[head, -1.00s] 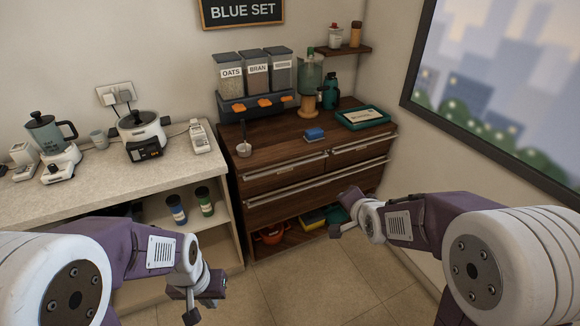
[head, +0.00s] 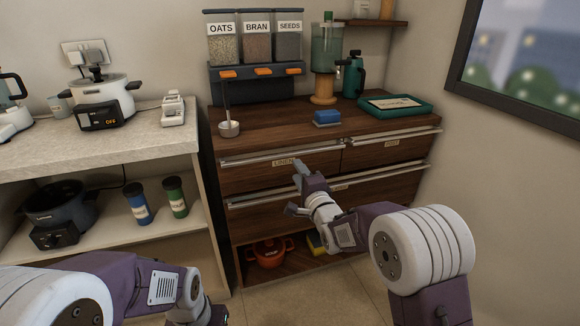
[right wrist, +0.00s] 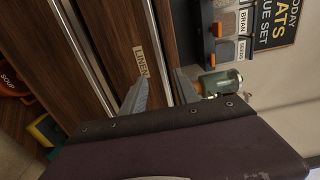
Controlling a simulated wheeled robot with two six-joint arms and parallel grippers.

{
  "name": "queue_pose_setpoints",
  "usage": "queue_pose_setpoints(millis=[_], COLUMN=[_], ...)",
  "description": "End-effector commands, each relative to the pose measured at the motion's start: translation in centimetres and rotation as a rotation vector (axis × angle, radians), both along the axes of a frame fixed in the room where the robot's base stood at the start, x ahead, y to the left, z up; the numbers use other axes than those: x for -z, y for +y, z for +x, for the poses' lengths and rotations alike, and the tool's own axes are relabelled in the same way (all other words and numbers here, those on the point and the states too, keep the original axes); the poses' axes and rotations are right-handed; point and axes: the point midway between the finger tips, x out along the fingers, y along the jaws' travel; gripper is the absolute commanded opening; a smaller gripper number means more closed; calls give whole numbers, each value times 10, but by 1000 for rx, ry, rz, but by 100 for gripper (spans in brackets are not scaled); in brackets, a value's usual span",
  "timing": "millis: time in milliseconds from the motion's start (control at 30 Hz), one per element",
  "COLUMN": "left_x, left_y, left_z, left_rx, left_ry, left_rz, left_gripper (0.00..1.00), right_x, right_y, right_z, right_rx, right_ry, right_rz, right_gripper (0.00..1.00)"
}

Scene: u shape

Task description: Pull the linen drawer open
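The linen drawer (head: 245,180) is the upper left drawer of the dark wooden cabinet and looks shut. Its long metal handle (head: 255,158) runs along the top edge, with a LINEN label (head: 284,162) below; the label (right wrist: 141,62) also shows in the right wrist view. My right gripper (head: 297,186) is in front of this drawer, just below its handle. My left gripper (head: 207,314) is low at the bottom edge, partly cut off.
A second drawer (head: 375,155) sits to the right, and a wide drawer (head: 255,212) below. An orange pot (head: 270,252) is on the open bottom shelf. A ladle (head: 229,128), blue sponge (head: 327,118) and green tray (head: 395,107) are on top. A counter (head: 90,150) stands left.

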Motion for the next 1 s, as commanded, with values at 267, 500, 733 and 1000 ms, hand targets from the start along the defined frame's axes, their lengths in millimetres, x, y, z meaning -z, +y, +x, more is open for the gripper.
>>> queue_pose_setpoints(millis=[267,500,733,1000], left_x=[13,18,18,18], left_y=[0,0,0,0], left_z=[0,0,0,0], left_rx=[0,0,0,0], left_ry=[1,1,1,1], left_rz=[0,0,0,0], left_gripper=[0,0,0,0], right_x=[3,1,0,0], right_y=[16,25,27,27], right_z=[48,78,83,83], right_rx=[0,0,0,0], right_ry=[-1,-1,0,1], right_rz=[0,0,0,0], right_gripper=[36,36,36,0])
